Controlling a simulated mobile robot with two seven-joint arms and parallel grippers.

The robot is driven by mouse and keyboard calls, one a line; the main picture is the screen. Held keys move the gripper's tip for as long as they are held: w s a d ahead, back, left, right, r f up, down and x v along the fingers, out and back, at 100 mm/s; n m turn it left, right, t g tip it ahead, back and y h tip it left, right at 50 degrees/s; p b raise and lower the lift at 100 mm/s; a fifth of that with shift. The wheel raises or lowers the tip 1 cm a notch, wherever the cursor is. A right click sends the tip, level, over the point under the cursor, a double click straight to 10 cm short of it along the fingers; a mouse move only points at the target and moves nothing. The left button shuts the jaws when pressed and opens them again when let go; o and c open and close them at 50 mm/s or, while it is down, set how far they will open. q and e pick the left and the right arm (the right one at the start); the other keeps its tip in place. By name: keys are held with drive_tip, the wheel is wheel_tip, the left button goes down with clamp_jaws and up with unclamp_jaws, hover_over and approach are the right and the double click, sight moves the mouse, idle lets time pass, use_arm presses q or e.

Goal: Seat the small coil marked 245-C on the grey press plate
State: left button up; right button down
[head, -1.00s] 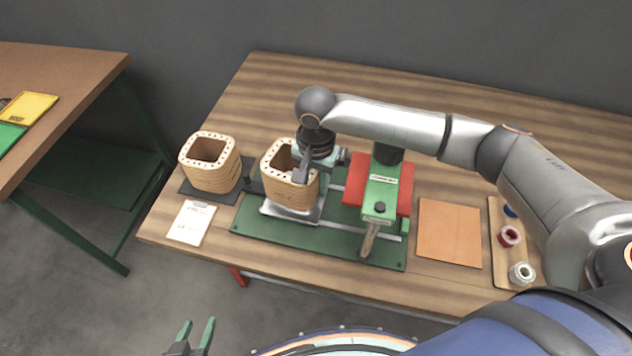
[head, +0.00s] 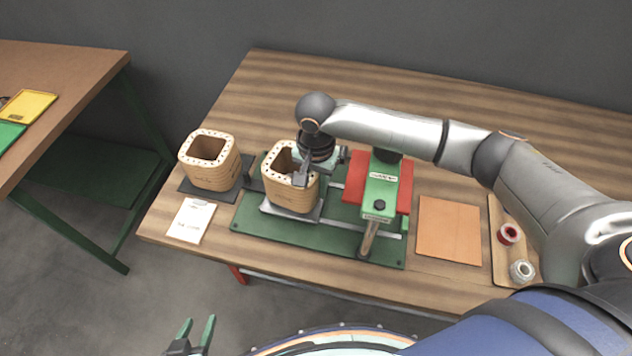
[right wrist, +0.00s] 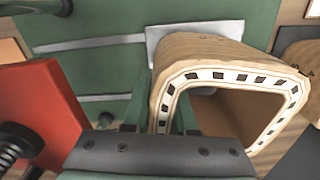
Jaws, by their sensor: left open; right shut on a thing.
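A tan wooden coil (head: 290,193) is upright over the grey press plate (head: 268,209) on the green press base. My right gripper (head: 300,172) is shut on the coil's near-right wall; in the right wrist view the fingers (right wrist: 158,112) straddle that wall. The coil (right wrist: 205,52) overlaps the grey plate (right wrist: 158,38) there. I cannot tell whether its underside touches the plate. A second similar coil (head: 210,170) stands on a dark mat at the left. The markings on both coils are too small to read. My left gripper (head: 196,332) is open and empty, low in front of the table.
The green press head (head: 381,190) with red blocks (head: 404,192) and a wooden handle stands right of the coil. A white card (head: 190,221) lies front left. A brown sheet (head: 449,230) and a tray with spools (head: 509,234) lie right. The table's back is clear.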

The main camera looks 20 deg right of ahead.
drive_tip(key=shift+f, duration=0.4)
idle(0.3)
drive_tip(key=shift+s+a+f, duration=0.15)
drive_tip(key=shift+f, duration=0.15)
drive_tip(key=shift+r, duration=0.35)
drive_tip(key=shift+r, duration=0.8)
drive_tip(key=shift+w+r, duration=0.15)
drive_tip(key=shift+w, duration=0.1)
idle(0.4)
drive_tip(key=shift+f, duration=0.25)
drive_tip(key=shift+s+f, duration=0.1)
drive_tip(key=shift+f, duration=0.25)
drive_tip(key=shift+s+f, duration=0.15)
drive_tip(key=shift+f, duration=0.05)
idle(0.5)
drive_tip(key=shift+r, duration=0.35)
